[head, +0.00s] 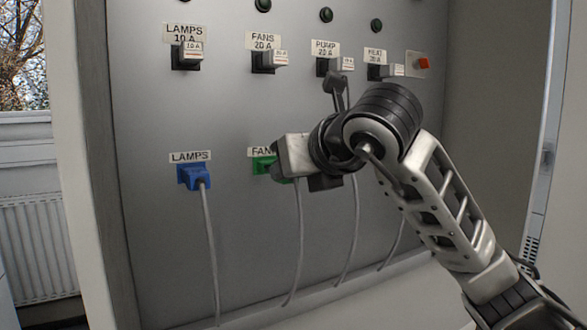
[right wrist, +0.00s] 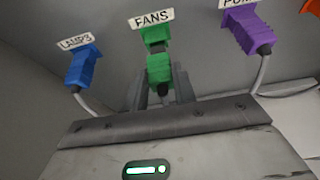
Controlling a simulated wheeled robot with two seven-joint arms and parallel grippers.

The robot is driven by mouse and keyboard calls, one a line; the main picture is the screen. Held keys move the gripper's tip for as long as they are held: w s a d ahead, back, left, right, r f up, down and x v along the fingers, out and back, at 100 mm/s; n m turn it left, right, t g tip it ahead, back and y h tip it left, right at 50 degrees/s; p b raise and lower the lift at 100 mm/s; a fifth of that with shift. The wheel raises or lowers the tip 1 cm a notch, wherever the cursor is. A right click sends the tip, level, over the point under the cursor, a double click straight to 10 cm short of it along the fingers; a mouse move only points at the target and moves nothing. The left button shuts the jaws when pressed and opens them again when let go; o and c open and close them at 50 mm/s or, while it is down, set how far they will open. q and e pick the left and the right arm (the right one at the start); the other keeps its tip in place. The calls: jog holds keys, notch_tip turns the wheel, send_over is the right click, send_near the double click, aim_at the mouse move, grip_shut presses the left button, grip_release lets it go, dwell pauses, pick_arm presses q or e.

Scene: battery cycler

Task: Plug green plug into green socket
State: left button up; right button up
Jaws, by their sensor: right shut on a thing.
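The green socket (head: 261,163) is on the grey panel under the FANS label, partly covered by my right gripper (head: 277,167) in the head view. In the right wrist view the green socket (right wrist: 153,35) is at the top middle. The green plug (right wrist: 160,72) is between the fingers of my right gripper (right wrist: 165,92), which is shut on it. The plug lines up roughly with the socket, with a dark strip between them. I cannot tell whether they touch. In the head view the plug is mostly hidden by the gripper. My left gripper is not in view.
A blue plug (head: 195,176) is in the LAMPS socket to the left, its cable hanging down. A purple plug (right wrist: 246,30) is to the right under the PUMP label. Switches such as the FANS breaker (head: 268,60) sit above. Grey cables (head: 300,240) hang below.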

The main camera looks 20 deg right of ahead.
jog(key=shift+w, duration=0.6)
dwell(0.6)
dwell(0.6)
jog(key=shift+w+a, duration=0.15)
jog(key=shift+w, duration=0.6)
dwell(0.5)
jog(key=o, duration=1)
